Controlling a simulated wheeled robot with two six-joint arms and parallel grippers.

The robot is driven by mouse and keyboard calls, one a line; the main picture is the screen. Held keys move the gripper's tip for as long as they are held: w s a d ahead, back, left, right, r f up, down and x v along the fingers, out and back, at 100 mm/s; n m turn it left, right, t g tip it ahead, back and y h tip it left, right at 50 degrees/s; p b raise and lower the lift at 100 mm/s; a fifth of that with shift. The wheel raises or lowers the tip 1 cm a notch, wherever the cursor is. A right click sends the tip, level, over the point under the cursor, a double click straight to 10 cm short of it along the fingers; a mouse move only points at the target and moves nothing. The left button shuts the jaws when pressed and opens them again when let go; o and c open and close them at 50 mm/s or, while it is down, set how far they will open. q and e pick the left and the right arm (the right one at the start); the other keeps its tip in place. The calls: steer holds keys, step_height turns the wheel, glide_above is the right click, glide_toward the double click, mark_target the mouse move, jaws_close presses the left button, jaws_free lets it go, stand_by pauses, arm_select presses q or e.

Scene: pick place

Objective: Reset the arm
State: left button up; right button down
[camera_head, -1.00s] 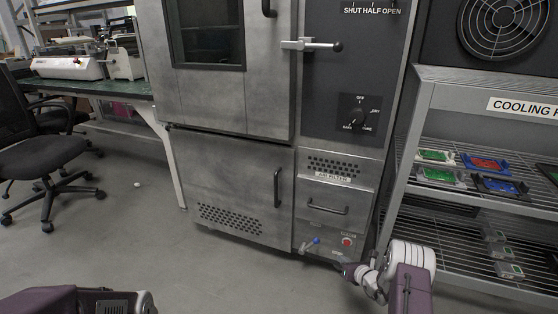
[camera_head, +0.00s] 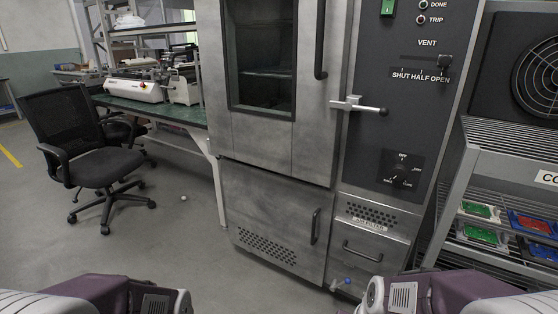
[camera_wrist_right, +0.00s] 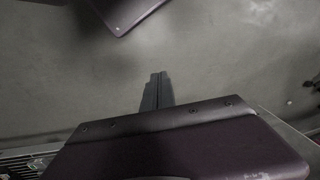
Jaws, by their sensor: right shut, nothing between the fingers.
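My right gripper (camera_wrist_right: 157,90) shows in the right wrist view as two dark fingers held together, with nothing between them. It is over a plain grey surface that looks like the floor. In the head view, only purple and white links of my two arms show along the bottom edge, at left and right. The fingers of both grippers are out of that view. A purple panel at the top of the wrist view looks like part of my own body.
A large grey oven cabinet (camera_head: 265,215) stands ahead, with a lever handle (camera_head: 358,106). A cooling rack (camera_head: 480,165) with coloured trays is at right. An office chair (camera_head: 90,150) and a green-topped bench (camera_head: 165,110) are at left. Floor between chair and cabinet is mostly clear.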

steer(key=d+r+n+p, duration=0.1)
steer(key=r+n+p, duration=0.1)
steer(key=r+p, duration=1.6)
steer(key=d+r+n+h+p, duration=0.1)
steer(key=d+r+n+p, duration=0.1)
steer(key=r+p, duration=1.6)
steer(key=shift+s+d+r+h+p, duration=0.3)
steer(key=shift+s+p, duration=0.15)
steer(key=shift+p, duration=0.5)
